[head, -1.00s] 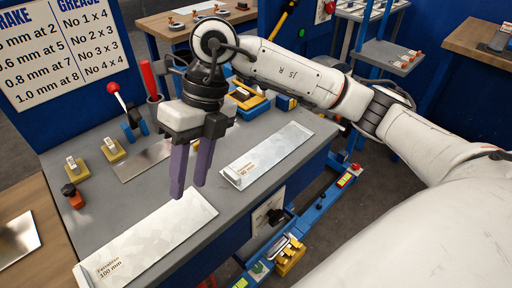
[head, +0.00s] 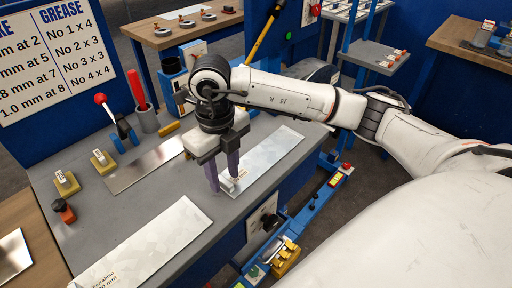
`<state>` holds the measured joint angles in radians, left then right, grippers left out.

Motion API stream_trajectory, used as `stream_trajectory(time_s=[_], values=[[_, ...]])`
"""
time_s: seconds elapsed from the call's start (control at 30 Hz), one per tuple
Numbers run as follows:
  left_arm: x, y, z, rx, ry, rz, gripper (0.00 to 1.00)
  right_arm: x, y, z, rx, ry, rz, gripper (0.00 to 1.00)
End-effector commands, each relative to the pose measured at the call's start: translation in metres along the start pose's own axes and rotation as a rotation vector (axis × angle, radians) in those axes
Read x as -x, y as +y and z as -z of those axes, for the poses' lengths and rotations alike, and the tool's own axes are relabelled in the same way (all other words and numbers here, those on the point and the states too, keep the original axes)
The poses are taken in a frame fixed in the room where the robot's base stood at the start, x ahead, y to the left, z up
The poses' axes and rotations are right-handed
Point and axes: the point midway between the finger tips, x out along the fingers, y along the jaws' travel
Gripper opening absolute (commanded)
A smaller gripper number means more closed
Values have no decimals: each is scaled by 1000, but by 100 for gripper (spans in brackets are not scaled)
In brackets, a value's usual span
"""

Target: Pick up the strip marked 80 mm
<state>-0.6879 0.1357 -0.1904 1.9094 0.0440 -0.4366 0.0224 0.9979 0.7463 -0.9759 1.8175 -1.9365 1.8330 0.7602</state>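A pale metal strip (head: 268,152) lies on the grey bench at the back right; its printed label is at its near left end, partly hidden by my gripper and too small to read surely. A longer strip (head: 150,243) lies nearer, its label at the bottom left cut by the picture edge; earlier it read 100 mm. My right gripper (head: 224,184) has its purple fingers apart, pointing down at the labelled end of the back strip. Whether they touch it I cannot tell. My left gripper is not in view.
A bare metal sheet (head: 146,165) lies left of my gripper. Small yellow blocks (head: 66,184), a red-knobbed lever (head: 118,122) and a red-handled tool in a cup (head: 142,105) stand on the bench's left. The bench (head: 110,212) is clear between the strips.

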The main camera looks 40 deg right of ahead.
Motion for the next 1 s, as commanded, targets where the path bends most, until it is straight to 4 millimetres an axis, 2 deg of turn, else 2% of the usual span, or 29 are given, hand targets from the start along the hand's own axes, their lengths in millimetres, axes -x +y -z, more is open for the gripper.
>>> stream_trajectory(time_s=[0.1,0.33,0.53,0.57,0.87,1.0], values=[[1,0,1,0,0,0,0,-9,0,0,1,-1,0,35],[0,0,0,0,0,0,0,-10,0,0,2,-1,-1,35],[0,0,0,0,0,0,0,-10,1,0,2,-1,-1,1],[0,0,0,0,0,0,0,-10,0,0,2,-1,-1,0],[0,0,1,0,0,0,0,-8,0,-1,1,-3,0,0],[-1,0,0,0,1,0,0,6,0,-1,1,-5,-1,0]])
